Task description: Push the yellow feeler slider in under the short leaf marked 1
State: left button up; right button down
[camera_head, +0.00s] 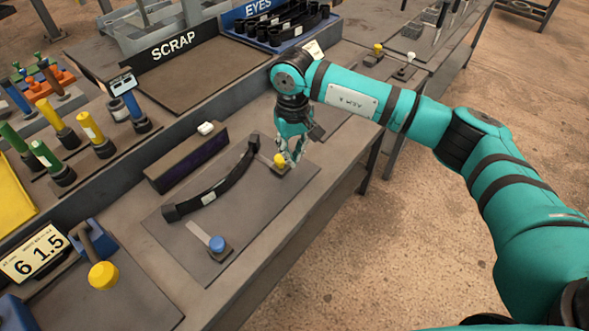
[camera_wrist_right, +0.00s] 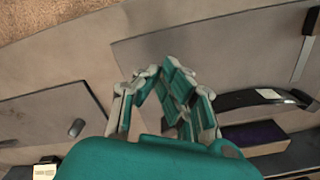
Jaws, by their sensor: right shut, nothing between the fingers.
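The yellow feeler slider (camera_head: 280,160) shows its round yellow knob on a small block near the right end of a grey plate (camera_head: 262,205). A dark curved leaf (camera_head: 232,183) with a pale label lies on this plate; I cannot read a 1 on it. Its upper end is close to the yellow slider, with a small apparent gap. My right gripper (camera_head: 295,156) is shut and empty, pointing down right beside the yellow knob; I cannot tell whether it touches. In the wrist view the fingers (camera_wrist_right: 170,82) hide the slider, and the leaf (camera_wrist_right: 268,97) shows at right.
A blue-knobbed slider (camera_head: 217,244) with a pale strip sits on the plate's near part. A dark block (camera_head: 187,160) stands behind the leaf. Coloured handles stand in the left rack, and a SCRAP tray (camera_head: 165,68) lies at the back. The table's right edge is close to the gripper.

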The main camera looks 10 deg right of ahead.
notch_tip(320, 180, up, 3)
jog(key=shift+r+p, duration=0.1)
jog(key=shift+p, duration=0.35)
dwell(0.4)
